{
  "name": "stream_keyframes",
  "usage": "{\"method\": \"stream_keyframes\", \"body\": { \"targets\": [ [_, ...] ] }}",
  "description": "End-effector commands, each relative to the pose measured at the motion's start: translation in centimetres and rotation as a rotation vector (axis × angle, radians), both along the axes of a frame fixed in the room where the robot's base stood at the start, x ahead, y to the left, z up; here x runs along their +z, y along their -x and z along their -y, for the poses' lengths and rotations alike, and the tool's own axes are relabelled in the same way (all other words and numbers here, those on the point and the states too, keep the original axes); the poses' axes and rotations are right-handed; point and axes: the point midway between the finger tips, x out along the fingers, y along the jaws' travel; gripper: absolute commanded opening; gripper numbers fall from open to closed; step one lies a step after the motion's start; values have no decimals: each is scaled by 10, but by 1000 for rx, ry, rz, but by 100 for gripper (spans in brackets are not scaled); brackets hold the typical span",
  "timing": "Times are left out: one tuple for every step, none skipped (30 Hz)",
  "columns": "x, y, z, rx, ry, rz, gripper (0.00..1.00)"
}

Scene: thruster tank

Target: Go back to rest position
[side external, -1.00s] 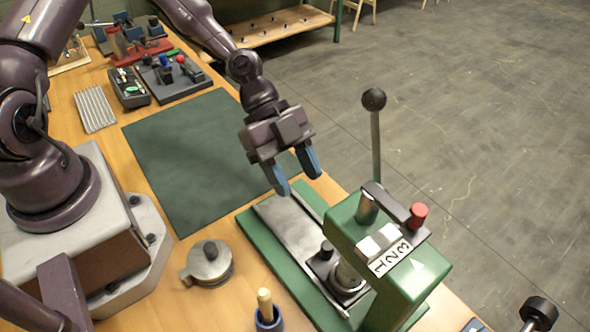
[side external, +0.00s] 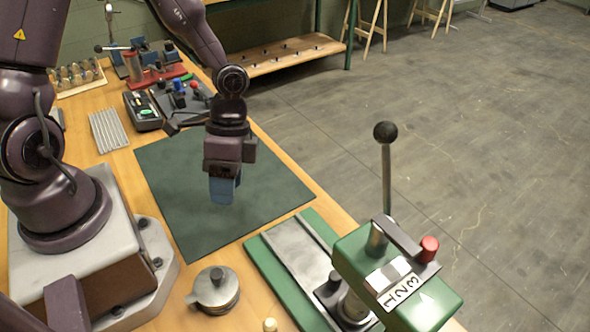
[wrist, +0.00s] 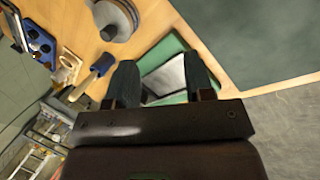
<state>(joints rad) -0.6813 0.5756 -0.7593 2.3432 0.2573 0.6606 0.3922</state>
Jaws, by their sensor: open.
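My gripper (side external: 224,190) hangs over the dark green mat (side external: 180,165), pointing down, with nothing held. Its blue fingers overlap in the side view. In the wrist view the two fingers (wrist: 158,85) stand apart, with an empty gap between them. The green press (side external: 400,280), with its black-knobbed lever and red knob, stands to the right of and nearer than the mat. Its metal plate shows between the fingers in the wrist view.
A round metal lidded pot (side external: 215,290) sits on the wooden table in front of the mat. Metal rods (side external: 108,130) and a dark control box (side external: 188,100) lie at the back left. The mat is clear. Open floor lies to the right.

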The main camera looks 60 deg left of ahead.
Motion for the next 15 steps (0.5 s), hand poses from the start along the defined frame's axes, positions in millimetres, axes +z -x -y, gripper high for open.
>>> {"method": "stream_keyframes", "body": {
  "targets": [
    [12, 1, -14, 63, -92, 3, 48],
    [18, 2, -21, 106, -137, 6, 48],
    [28, 3, -29, 162, -192, 13, 48],
    [36, 4, -34, 205, -231, 23, 48],
    [44, 5, -39, 248, -265, 34, 48],
    [55, 6, -45, 305, -304, 54, 48],
    [64, 6, -48, 347, -329, 73, 48],
    [73, 7, -51, 387, -350, 93, 48],
    [85, 8, -55, 443, -372, 123, 48],
    [95, 9, -56, 483, -384, 149, 48],
    [104, 11, -58, 520, -392, 173, 48],
    [116, 13, -59, 569, -396, 210, 48],
    [126, 14, -59, 603, -395, 238, 48],
    [135, 16, -59, 637, -389, 268, 48],
    [147, 18, -59, 675, -376, 309, 48]
  ]
}}
